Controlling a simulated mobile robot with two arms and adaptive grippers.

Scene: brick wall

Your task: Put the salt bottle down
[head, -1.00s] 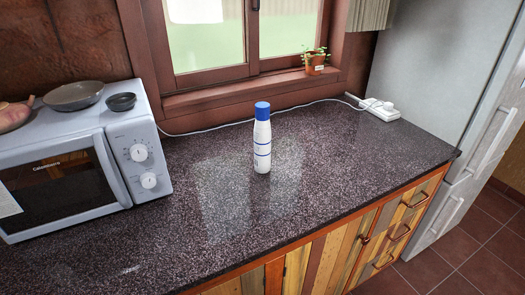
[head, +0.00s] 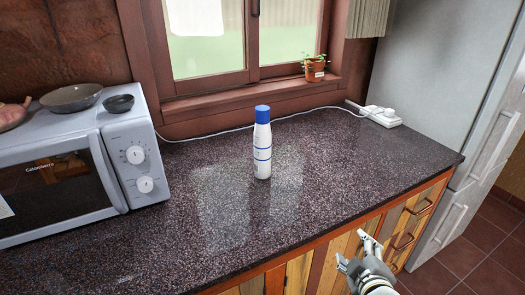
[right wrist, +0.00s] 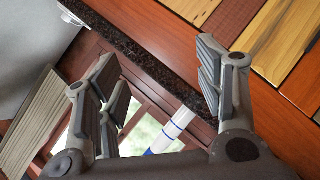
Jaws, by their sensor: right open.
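The salt bottle (head: 262,150) is white with a blue cap and blue bands. It stands upright on the dark speckled counter (head: 330,160), in the middle of the head view. My right gripper (head: 350,248) is open and empty, in front of the cabinet doors, below the counter's front edge and apart from the bottle. My left gripper is not in view.
A microwave (head: 60,165) with pans on top stands at the left. A power strip (head: 382,116) with a white cable lies at the back right. A potted plant (head: 315,68) sits on the windowsill. A fridge (head: 440,90) stands at the right. The counter around the bottle is clear.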

